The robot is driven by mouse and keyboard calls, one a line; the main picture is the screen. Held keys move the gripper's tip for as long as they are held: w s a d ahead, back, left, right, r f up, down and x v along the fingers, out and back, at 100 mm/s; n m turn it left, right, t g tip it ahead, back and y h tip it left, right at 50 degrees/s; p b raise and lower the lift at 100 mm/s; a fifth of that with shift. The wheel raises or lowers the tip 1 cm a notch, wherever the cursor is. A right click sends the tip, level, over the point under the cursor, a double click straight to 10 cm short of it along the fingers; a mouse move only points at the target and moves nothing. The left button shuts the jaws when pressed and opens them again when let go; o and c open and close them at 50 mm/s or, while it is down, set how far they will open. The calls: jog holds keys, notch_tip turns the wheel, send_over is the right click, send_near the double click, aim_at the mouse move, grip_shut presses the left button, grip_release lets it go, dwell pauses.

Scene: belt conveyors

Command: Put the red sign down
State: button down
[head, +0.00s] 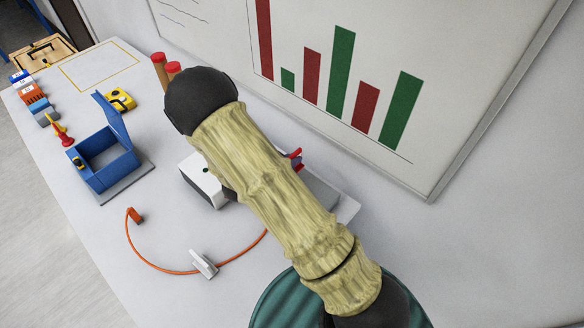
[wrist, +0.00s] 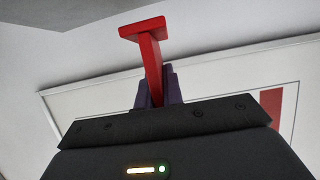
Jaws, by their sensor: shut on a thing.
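The red sign (wrist: 149,50) is in the wrist view, a red bar with a wider flat red piece across its far end. My gripper (wrist: 158,88) is shut on the bar, with dark purple fingers on both sides of it. The sign stands out beyond the fingertips, and no surface is seen touching it.
A white box (head: 203,182) stands partly behind my arm. A blue open box (head: 103,165), an orange cable (head: 150,263) with a grey plug, a yellow tape measure (head: 120,99) and a red screwdriver lie on the white table (head: 110,290). A chart board (head: 400,60) is on the wall.

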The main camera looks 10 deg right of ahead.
jog(key=shift+f+p, duration=0.35)
jog(key=shift+f, duration=1.65)
jog(key=shift+f, duration=0.2)
jog(key=c, duration=1.5)
grip_release()
jog(key=shift+c, duration=0.2)
jog(key=shift+r, duration=0.1)
